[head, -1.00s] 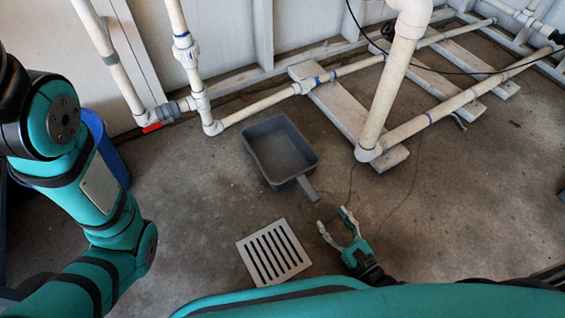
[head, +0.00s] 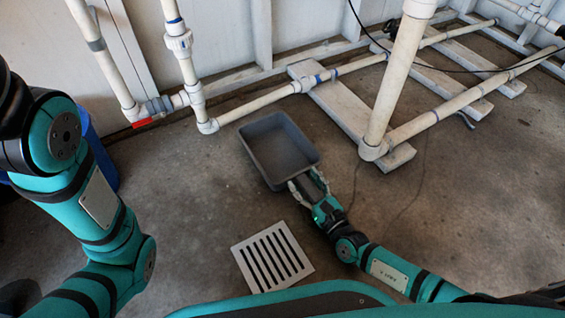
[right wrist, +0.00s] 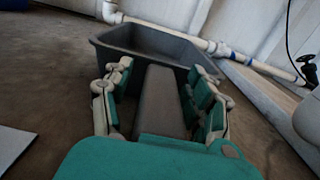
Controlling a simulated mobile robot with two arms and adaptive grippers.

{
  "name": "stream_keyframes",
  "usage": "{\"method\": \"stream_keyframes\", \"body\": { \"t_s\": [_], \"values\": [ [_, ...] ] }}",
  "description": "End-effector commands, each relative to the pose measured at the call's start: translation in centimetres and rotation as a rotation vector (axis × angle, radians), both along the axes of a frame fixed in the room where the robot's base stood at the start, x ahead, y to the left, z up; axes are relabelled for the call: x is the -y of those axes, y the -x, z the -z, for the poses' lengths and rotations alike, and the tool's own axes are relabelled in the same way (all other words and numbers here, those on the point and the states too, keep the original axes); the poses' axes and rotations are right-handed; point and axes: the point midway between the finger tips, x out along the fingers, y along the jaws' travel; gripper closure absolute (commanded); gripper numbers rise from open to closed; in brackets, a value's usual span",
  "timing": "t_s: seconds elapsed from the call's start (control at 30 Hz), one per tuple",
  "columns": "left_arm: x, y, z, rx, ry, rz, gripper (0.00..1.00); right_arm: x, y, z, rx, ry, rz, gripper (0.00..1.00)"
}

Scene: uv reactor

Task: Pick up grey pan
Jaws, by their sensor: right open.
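The grey pan (head: 279,146) is a square, deep-sided pan resting on the concrete floor in the middle of the head view. Its handle points toward me and is mostly hidden there by my right gripper (head: 306,183). In the right wrist view the pan (right wrist: 150,43) lies ahead and its handle (right wrist: 159,100) runs between the open fingers of my right gripper (right wrist: 160,92), with a finger on each side. Small gaps seem to show beside the handle. My left arm shows at the left of the head view, but its gripper is not in view.
A slotted floor drain plate (head: 271,257) lies in front of the pan. White pipes (head: 391,90) and wooden planks (head: 342,112) stand behind and to the right. A blue bin (head: 98,150) is at the left, partly behind my arm.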

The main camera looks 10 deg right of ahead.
Motion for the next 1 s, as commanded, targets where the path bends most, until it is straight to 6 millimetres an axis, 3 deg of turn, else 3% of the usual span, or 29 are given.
{"method": "stream_keyframes", "body": {
  "t_s": [0.27,0.7,1.0],
  "values": [
    [0.0,-0.02,0.06,-0.001,0.0,0.0,0.6,-0.1,-0.24,-0.06,-0.001,0.001,-0.001,0.44],
    [0.0,-0.04,0.06,-0.001,0.0,0.0,0.6,-0.08,-0.2,-0.03,-0.001,0.001,-0.001,1.0],
    [-0.01,-0.05,0.05,-0.002,0.0,-0.001,0.6,-0.08,-0.26,-0.14,0.002,0.0,0.0,1.0]
  ]
}}
